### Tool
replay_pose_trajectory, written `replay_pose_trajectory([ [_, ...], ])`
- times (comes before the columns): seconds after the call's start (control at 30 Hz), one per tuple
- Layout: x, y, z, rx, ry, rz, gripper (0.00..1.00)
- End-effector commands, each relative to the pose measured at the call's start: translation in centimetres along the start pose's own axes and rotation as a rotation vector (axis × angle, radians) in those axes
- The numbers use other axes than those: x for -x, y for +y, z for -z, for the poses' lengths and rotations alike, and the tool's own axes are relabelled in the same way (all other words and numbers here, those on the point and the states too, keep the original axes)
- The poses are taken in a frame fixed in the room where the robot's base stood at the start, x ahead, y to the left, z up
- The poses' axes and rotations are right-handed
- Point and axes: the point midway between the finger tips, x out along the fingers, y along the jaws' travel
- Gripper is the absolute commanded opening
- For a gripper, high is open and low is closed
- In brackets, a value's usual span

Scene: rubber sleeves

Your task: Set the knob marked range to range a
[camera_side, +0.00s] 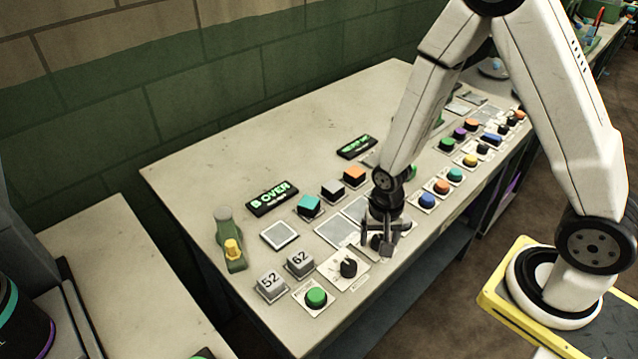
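A black rotary knob (348,267) sits on a white marked plate near the bench's front edge. Its lettering is too small to read, so I cannot tell whether it is the range knob. My gripper (379,243) points down just right of and behind that plate. Its fingers stand apart over another dark control, mostly hidden by them. I cannot tell what that control is, or whether the fingers touch it.
Blue (427,200) and orange (442,187) buttons are to the right. The bench's back left is clear.

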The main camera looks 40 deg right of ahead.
Motion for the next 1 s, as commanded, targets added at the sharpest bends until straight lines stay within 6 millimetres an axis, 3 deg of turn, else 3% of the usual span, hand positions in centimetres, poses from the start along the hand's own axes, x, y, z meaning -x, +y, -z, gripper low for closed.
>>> replay_pose_trajectory([
  [0.03,0.01,0.0,0.0,0.0,0.0,0.0,0.67],
  [0.23,0.02,0.0,0.0,0.0,0.0,0.0,0.03],
  [0.27,0.02,0.0,0.0,0.0,0.0,0.0,0.0],
  [0.67,0.03,-0.01,-0.01,0.049,-0.001,0.0,0.0],
  [1.0,0.03,-0.01,-0.04,0.252,-0.002,0.0,0.0],
])
